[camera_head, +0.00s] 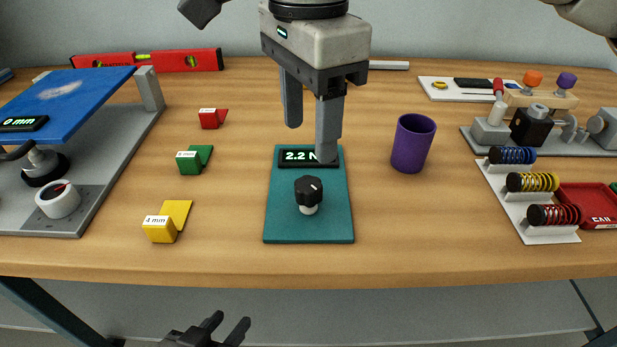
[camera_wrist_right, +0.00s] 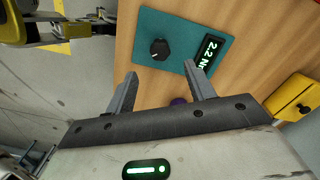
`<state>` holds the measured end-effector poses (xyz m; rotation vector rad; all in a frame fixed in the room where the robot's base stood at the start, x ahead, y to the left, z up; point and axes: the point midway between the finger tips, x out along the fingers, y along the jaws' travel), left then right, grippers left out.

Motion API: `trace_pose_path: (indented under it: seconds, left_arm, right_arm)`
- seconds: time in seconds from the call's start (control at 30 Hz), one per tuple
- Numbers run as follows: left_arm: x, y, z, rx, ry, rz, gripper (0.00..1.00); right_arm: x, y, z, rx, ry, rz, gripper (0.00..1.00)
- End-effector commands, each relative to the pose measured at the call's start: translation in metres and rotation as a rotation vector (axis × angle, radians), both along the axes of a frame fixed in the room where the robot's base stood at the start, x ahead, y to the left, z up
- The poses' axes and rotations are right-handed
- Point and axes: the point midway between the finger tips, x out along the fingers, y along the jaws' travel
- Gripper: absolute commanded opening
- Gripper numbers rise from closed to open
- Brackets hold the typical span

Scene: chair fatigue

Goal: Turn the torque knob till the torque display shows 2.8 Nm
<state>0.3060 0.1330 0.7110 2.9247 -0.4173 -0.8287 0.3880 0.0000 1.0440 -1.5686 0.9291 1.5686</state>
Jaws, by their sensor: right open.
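The black torque knob (camera_head: 308,190) stands on a white stem on a teal board (camera_head: 283,225); its white mark points to the upper right. It also shows in the right wrist view (camera_wrist_right: 159,49). The torque display (camera_head: 296,157) on the board's far part reads 2.2, its end hidden by a finger; it also shows in the right wrist view (camera_wrist_right: 208,52). My right gripper (camera_head: 310,138) is open and empty over the board's far end, apart from the knob. My left gripper (camera_head: 228,324) is low in front of the table, its fingers apart and empty.
A purple cup (camera_head: 412,143) stands right of the board. Yellow (camera_head: 167,222), green (camera_head: 194,160) and red (camera_head: 212,118) blocks lie to its left. A grey rig with a blue plate (camera_head: 75,95) is far left. Table around the knob is clear.

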Motion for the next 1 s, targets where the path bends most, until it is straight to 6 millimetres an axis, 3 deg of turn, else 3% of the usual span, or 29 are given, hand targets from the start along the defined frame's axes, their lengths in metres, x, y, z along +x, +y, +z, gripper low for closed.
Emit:
trace_pose_path:
  seconds: [0.2, 0.4, 0.83, 1.0]
  left_arm:
    - [0.0, 0.0, -0.001, 0.0, -0.002, 0.0, 0.36]
    - [0.0, 0.0, -0.001, 0.0, -0.004, 0.0, 0.36]
    - [0.0, -0.001, -0.001, -0.001, -0.004, -0.001, 0.36]
    - [0.0, -0.001, -0.001, 0.0, -0.004, -0.002, 0.36]
  right_arm:
    - [0.0, 0.0, -0.047, -0.001, 0.003, 0.0, 0.54]
    - [0.0, 0.0, -0.073, 0.001, 0.0, 0.0, 0.54]
    - [0.0, 0.0, -0.082, 0.001, 0.0, 0.0, 0.54]
    - [0.0, 0.0, -0.082, 0.001, 0.0, 0.0, 0.09]
